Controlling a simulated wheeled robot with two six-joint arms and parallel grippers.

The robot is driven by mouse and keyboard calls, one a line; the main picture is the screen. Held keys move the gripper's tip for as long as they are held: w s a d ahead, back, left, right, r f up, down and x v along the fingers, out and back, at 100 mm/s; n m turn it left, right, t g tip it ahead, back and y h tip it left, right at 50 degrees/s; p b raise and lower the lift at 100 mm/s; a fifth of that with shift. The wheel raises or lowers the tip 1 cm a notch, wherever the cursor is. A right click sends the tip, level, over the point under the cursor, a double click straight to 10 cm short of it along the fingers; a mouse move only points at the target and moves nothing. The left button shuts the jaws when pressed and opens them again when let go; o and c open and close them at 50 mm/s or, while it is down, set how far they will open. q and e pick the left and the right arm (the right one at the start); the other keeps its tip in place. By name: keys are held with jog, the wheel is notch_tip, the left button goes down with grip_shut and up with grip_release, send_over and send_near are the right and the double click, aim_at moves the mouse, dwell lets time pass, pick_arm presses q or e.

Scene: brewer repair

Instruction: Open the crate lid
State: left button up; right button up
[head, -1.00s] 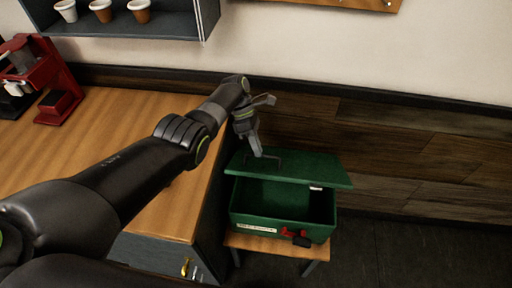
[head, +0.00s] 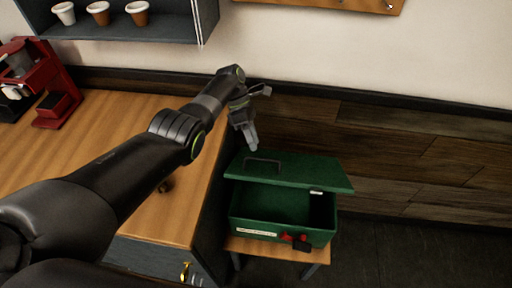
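The green crate (head: 250,226) stands on a small wooden stool or table to the right of the counter. Its green lid (head: 305,174) is raised and tilted back, with the crate's inside showing below it. A dark handle (head: 263,163) is on the lid's left part. My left gripper (head: 253,146) is just above the lid's back left edge, apart from the handle as far as I can see. Its fingers point down, and their gap is hard to make out. My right gripper is not in view.
The small table (head: 262,247) carries the crate. A red and black item (head: 297,240) is at the crate's front. The wooden counter (head: 110,130) holds a red coffee machine (head: 45,85) at left. A shelf with cups (head: 98,12) hangs above. Floor at right is clear.

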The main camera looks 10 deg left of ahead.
pick_arm(q)
jog(key=b+v, duration=0.1)
jog(key=v, duration=0.7)
jog(key=shift+b, duration=0.35)
